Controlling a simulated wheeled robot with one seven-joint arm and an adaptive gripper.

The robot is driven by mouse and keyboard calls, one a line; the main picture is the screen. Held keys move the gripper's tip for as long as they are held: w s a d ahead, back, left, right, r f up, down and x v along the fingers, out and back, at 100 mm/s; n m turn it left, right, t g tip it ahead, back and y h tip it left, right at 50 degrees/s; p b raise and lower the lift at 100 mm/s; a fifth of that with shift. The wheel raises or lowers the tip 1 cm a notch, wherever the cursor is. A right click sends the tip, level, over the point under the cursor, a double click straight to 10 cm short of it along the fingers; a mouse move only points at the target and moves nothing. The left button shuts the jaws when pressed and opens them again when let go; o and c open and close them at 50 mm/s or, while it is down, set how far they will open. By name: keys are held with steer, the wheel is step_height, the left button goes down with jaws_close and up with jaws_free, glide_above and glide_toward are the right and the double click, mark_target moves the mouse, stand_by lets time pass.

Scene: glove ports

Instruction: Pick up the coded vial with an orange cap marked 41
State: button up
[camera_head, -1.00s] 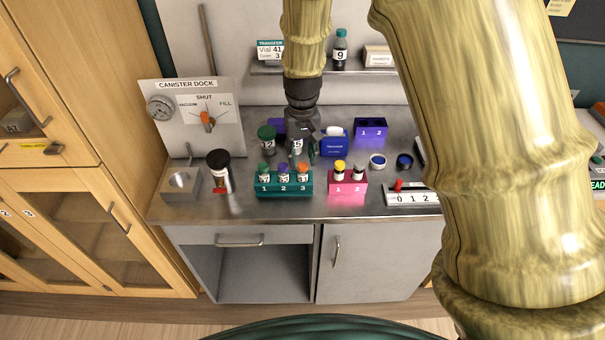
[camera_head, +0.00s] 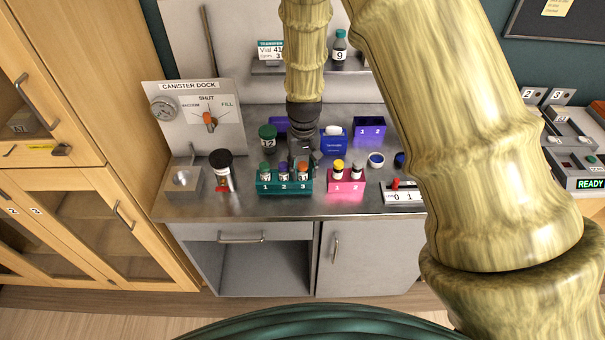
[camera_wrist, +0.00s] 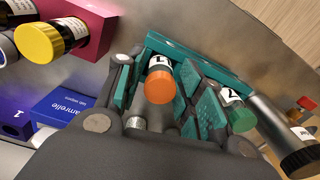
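The orange-capped vial (camera_head: 303,168) stands in slot 3, the right-hand slot, of the teal rack (camera_head: 285,187) on the steel counter. In the wrist view the orange cap (camera_wrist: 160,87) shows between my two fingers, with a white label partly visible; its number cannot be read in full. My gripper (camera_wrist: 166,92) is open, with a finger on each side of the vial and visible space beside the cap. In the head view my gripper (camera_head: 301,156) is just above and behind the rack.
A pink rack (camera_head: 346,187) with two vials is close on the right. A black-capped canister (camera_head: 222,172) stands left. Behind are a green-capped jar (camera_head: 268,138), a blue box (camera_head: 334,143) and a purple rack (camera_head: 369,128). A shelf card (camera_head: 270,52) reads Vial 41.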

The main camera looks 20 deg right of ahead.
steer(key=c, duration=0.6)
steer(key=shift+r, duration=0.1)
